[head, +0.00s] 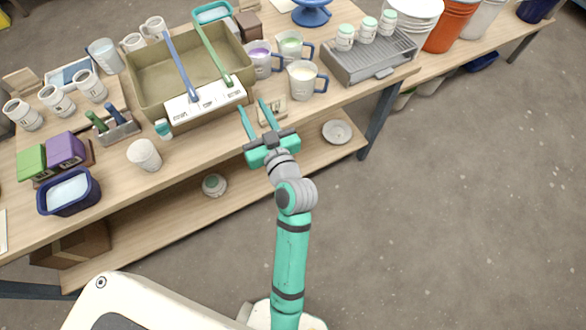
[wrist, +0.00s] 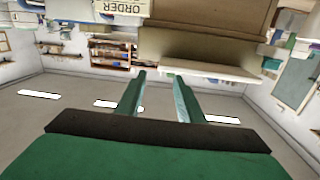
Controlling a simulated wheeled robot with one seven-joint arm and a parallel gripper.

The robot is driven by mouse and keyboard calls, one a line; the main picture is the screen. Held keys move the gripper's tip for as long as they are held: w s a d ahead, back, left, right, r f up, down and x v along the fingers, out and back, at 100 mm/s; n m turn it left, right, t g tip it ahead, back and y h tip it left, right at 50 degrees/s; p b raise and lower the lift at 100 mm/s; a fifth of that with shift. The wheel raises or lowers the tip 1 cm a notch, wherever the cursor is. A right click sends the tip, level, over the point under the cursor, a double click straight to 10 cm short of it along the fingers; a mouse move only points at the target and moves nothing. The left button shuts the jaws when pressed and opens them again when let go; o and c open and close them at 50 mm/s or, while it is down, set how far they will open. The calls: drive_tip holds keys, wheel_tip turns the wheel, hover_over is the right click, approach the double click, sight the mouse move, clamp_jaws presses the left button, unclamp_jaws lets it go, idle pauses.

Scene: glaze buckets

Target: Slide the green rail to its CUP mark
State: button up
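The green rail (head: 212,52) lies across the tan basin (head: 141,88) in the head view, its near end on the right part of the white label strip (head: 206,101). The strip's lettering is too small to read, so I cannot tell which mark is CUP. A blue rail (head: 180,66) lies to its left. My gripper (head: 252,105) is open and empty, just in front of the basin's near right corner, apart from the green rail. The wrist view is upside down; my open fingers (wrist: 158,75) show there before the basin wall (wrist: 200,46). I cannot make out the green rail there.
A small card (head: 272,113) stands close to the right finger. Mugs with purple (head: 262,58) and pale contents (head: 302,80) stand right of the basin. A white cup (head: 145,155) and a tool holder (head: 118,127) are at left. The table front near my gripper is mostly clear.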

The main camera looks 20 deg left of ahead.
drive_tip(key=s+d+f+m+t+h, duration=0.2)
drive_tip(key=s+d+f+m+h, duration=0.4)
drive_tip(key=d+f, duration=0.5)
drive_tip(key=shift+s+d+t+h, duration=0.3)
drive_tip(key=shift+s+d+t, duration=0.15)
drive_tip(key=shift+d, duration=0.75)
